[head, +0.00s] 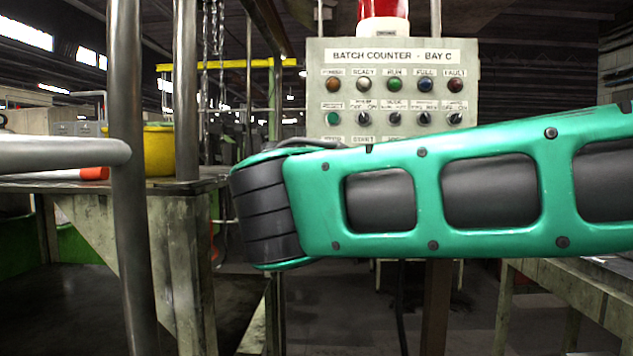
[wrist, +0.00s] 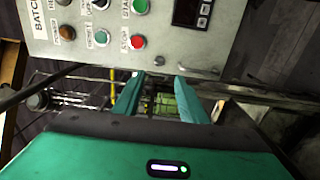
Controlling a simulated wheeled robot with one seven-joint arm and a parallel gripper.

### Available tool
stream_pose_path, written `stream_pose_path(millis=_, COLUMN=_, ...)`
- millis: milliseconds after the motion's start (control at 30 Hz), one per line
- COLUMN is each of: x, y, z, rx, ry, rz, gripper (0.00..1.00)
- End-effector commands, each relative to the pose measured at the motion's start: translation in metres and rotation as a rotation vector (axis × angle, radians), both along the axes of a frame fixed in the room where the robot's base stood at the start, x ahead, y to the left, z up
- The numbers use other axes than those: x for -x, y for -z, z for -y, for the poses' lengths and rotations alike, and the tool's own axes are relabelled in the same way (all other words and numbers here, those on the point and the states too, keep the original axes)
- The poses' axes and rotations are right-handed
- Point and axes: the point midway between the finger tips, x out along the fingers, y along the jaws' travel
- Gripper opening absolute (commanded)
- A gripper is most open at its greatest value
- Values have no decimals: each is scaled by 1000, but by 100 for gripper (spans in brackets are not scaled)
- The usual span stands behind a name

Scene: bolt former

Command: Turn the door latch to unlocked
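The grey control panel (head: 455,75) marked "BATCH COUNTER - BAY C" stands in front of me. It also fills the top of the wrist view (wrist: 75,38), turned sideways. I cannot pick out the door latch for certain. A small metal fitting (wrist: 212,70) near the panel's edge in the wrist view is too small to identify. My gripper (wrist: 157,82) is open and empty, its two green fingers apart just beyond the panel's edge, with floor clutter seen between them. In the head view my green arm hides the panel's lower part and my gripper.
Selector knobs (head: 425,118) and coloured lamps (head: 395,84) sit on the panel. A red stop button (wrist: 137,42) and a dark display (wrist: 191,12) show near my fingers. A metal post and rail (head: 126,200) and a workbench with a yellow tub (head: 158,152) stand left.

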Motion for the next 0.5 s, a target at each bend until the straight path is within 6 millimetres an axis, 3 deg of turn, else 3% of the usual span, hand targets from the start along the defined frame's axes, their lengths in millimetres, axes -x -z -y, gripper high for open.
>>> stream_pose_path(millis=167, x=-18, y=0, z=1, rx=3, ry=3, rz=3, gripper=38)
stream_pose_path(millis=500, x=-77, y=0, z=4, rx=2, ry=5, rz=2, gripper=38)
